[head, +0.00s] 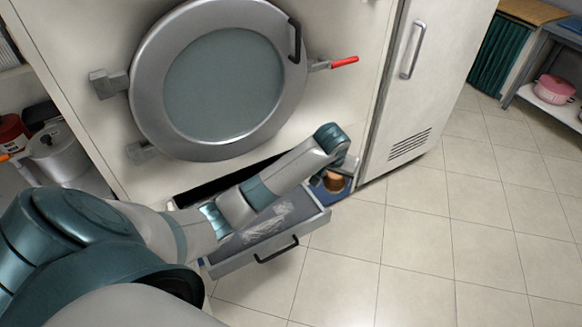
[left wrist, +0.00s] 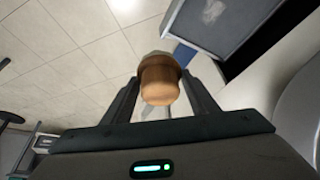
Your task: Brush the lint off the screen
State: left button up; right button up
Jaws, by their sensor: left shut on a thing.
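The lint screen (head: 240,240) is a grey panel in a pulled-out drawer (head: 283,254) below the round machine door. A whitish patch of lint (head: 268,217) lies on it. My left arm reaches across above the drawer, hiding part of the screen. My left gripper (left wrist: 160,100) is shut on a brown, round-topped handle (left wrist: 158,82), which I take to be the brush's. The handle also shows in the head view (head: 333,179), by the drawer's right end. Its lower end is hidden. The screen (left wrist: 238,25) and lint (left wrist: 213,10) also show in the left wrist view. My right gripper is out of view.
A blue item (head: 342,191) sits below the handle, partly hidden. The machine's round door (head: 222,85) has a red lever (head: 344,62) to its right. A louvred cabinet (head: 425,75) stands right of it. The tiled floor (head: 440,240) is clear. Pots stand at far left.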

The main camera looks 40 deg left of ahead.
pick_arm(q)
jog(key=w+a+f+n, duration=0.1)
jog(key=w+a+f, duration=0.3)
jog(key=a+f, duration=0.55)
jog(key=s+a+f, duration=0.1)
jog(key=a+f, duration=0.3)
jog(key=f, duration=0.2)
jog(key=s+a+f+n+y+p, duration=0.1)
jog(key=s+a+f, duration=0.1)
jog(key=f, duration=0.4)
jog(key=shift+s+a+p, duration=0.15)
jog(key=shift+a+p, duration=0.15)
jog(key=shift+a, duration=0.55)
jog(key=shift+g, duration=0.3)
